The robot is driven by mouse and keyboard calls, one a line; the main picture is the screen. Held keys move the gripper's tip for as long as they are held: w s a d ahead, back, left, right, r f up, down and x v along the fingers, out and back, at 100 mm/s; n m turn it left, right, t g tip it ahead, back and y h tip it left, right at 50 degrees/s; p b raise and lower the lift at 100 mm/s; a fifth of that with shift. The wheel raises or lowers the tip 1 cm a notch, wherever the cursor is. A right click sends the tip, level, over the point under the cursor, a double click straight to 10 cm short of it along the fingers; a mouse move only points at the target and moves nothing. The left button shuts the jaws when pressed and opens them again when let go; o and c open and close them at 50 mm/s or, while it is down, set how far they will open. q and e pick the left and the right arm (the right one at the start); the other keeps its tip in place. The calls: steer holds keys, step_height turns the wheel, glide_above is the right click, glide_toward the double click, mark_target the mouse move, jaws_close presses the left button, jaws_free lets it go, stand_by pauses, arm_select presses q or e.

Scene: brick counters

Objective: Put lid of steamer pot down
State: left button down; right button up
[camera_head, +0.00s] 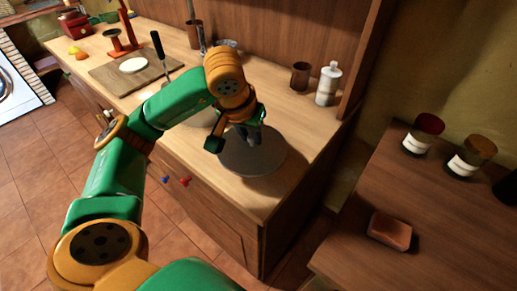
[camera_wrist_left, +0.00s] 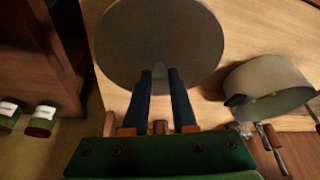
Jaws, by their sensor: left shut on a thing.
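The steamer pot lid is a round grey disc (camera_head: 262,160) at the right end of the wooden counter in the head view. It also fills the top middle of the left wrist view (camera_wrist_left: 150,40). My left gripper (camera_head: 250,135) is over the lid, pointing down. Its two blue fingers (camera_wrist_left: 161,72) are closed on the lid's small central handle, which they mostly hide. The lid looks level and low over the counter; I cannot tell whether it touches. The round grey pot (camera_wrist_left: 268,88) stands beside it and is mostly hidden by my arm in the head view. My right gripper is not in view.
A brown cup (camera_head: 300,76) and a white bottle (camera_head: 328,84) stand behind the lid. A cutting board (camera_head: 112,77) lies farther left. Two jars and a reddish block (camera_head: 390,231) are on the separate right counter. The counter's front edge is close to the lid.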

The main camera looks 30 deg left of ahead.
mark_target(257, 147)
arm_select(q)
steer(key=shift+w+d+f, duration=0.15)
steer(key=shift+w+f, duration=0.8)
steer(key=shift+f, duration=0.1)
steer(key=f, duration=0.1)
steer(key=f+p, duration=0.1)
steer(key=f, duration=0.1)
steer(key=shift+w+f, duration=0.2)
steer(key=shift+f, duration=0.2)
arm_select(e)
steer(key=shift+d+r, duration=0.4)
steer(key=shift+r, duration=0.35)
arm_select(q)
steer(key=shift+f, duration=0.2)
steer(key=c, duration=0.7)
jaws_free()
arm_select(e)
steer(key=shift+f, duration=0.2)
arm_select(q)
steer(key=shift+r, duration=0.1)
